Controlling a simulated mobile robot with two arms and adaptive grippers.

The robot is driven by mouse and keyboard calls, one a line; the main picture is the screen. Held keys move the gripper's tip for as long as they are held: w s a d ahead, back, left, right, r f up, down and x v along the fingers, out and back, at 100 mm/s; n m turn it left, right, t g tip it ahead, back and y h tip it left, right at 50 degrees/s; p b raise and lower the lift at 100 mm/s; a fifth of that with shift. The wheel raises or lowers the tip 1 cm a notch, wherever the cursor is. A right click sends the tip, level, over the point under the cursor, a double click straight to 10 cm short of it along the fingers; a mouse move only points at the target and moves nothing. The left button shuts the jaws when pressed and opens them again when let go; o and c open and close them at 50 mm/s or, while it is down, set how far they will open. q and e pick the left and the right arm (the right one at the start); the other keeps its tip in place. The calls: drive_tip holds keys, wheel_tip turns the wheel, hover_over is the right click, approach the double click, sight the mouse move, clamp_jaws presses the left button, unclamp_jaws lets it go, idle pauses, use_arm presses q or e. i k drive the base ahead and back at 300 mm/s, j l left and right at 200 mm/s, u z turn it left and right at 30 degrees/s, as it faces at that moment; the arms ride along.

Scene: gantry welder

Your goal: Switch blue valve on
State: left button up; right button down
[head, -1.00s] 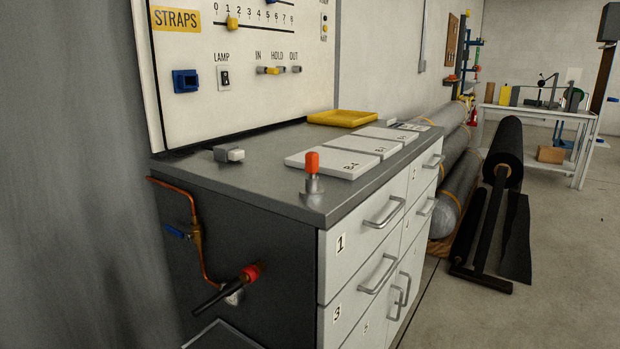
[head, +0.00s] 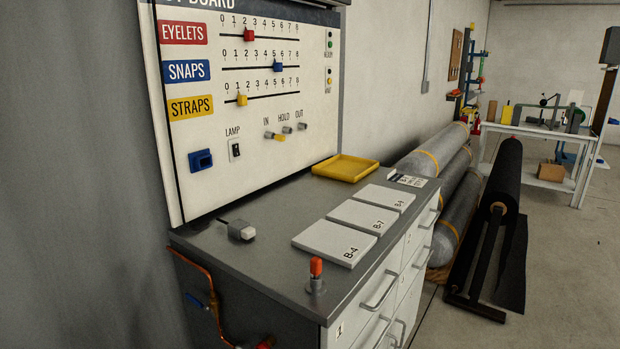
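The blue valve handle (head: 195,300) sits on a thin copper pipe (head: 206,279) at the left side of the grey cabinet, low in the head view. The handle sticks out to the left of the pipe, at an angle across it. The lower part of the pipe runs down to the bottom edge of the picture. Neither of my grippers shows in the head view.
A red knob (head: 266,342) is cut off at the bottom edge. The cabinet top (head: 262,272) holds an orange-capped fitting (head: 316,276), white plates and a yellow tray (head: 345,168). A control board (head: 270,100) stands behind.

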sight(200, 304)
drive_tip(key=i+j+u, duration=0.15)
drive_tip(key=i+j, duration=0.2)
drive_tip(key=j, duration=0.2)
drive_tip(key=i+j+u, duration=0.2)
drive_tip(key=i+j, duration=0.15)
drive_tip(key=j, duration=0.15)
